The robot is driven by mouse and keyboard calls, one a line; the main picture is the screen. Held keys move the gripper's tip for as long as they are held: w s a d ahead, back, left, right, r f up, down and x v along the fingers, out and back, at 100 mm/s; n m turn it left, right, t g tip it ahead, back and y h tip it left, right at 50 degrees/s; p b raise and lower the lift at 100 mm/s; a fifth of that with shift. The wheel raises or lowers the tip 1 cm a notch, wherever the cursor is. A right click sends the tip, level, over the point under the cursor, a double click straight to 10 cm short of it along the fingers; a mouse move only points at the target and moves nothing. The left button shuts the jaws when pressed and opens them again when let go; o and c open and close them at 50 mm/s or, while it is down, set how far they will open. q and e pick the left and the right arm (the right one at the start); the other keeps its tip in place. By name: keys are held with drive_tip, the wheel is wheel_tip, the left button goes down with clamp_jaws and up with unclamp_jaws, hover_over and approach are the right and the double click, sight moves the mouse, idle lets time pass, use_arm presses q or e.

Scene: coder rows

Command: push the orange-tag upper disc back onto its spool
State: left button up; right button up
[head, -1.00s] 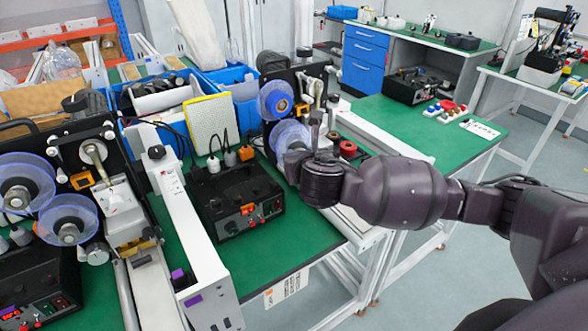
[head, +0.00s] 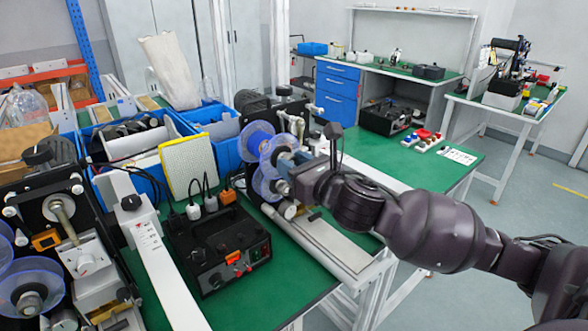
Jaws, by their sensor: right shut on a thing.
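The right-hand machine carries translucent blue discs on its front. An upper disc (head: 254,141) sits against the panel. A second disc (head: 277,148) with a grey-blue hub stands in front of it to the right, overlapping it. A lower disc (head: 262,186) is below. My right gripper (head: 285,187) is at the discs, its fingertips beside the lower right of this group. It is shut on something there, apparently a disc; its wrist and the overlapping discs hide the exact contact. I cannot make out an orange tag on any disc. My left gripper is not in view.
A black control box (head: 222,245) with orange switches stands in front of the machine. A second machine's discs (head: 30,288) are at the left. Blue bins (head: 215,152) and a yellow-edged pad (head: 187,165) stand behind. The green bench to the right has free room.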

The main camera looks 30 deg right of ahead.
drive_tip(key=shift+w+a+f+b, duration=0.15)
drive_tip(key=shift+w+b, duration=0.3)
drive_tip(key=shift+w, duration=0.65)
drive_tip(key=shift+w+a, duration=0.1)
drive_tip(key=shift+w, duration=0.45)
drive_tip(key=shift+w+b, duration=0.35)
drive_tip(key=shift+w, duration=0.05)
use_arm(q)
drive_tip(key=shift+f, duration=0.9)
use_arm(e)
drive_tip(key=shift+w, duration=0.15)
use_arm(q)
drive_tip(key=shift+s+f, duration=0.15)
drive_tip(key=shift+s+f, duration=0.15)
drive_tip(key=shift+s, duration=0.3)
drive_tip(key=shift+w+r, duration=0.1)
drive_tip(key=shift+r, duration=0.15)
use_arm(e)
drive_tip(key=shift+r, duration=0.2)
